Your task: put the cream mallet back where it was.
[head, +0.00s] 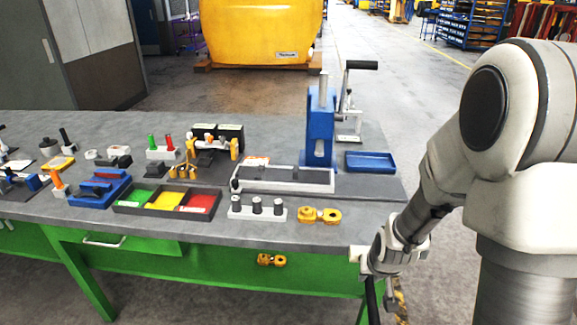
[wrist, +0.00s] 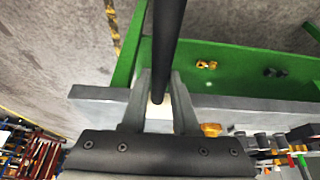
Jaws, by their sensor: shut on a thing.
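My gripper (head: 374,268) is at the front right corner of the bench (head: 300,242), low beside its edge. In the wrist view its fingers (wrist: 158,88) are shut on the mallet, whose long black handle (wrist: 168,40) runs up the picture. The handle (head: 372,302) also shows in the head view, hanging down below my gripper. A small pale cream patch shows between the fingers; the mallet's head is mostly hidden. I cannot tell which place on the bench the mallet came from.
The bench holds a red, yellow and green tray (head: 165,200), a grey block with several pegs (head: 257,209), an orange part (head: 319,215), a blue press (head: 320,125) and a blue tray (head: 370,161). An orange part (head: 272,260) is on the green front panel. Floor right of the bench is open.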

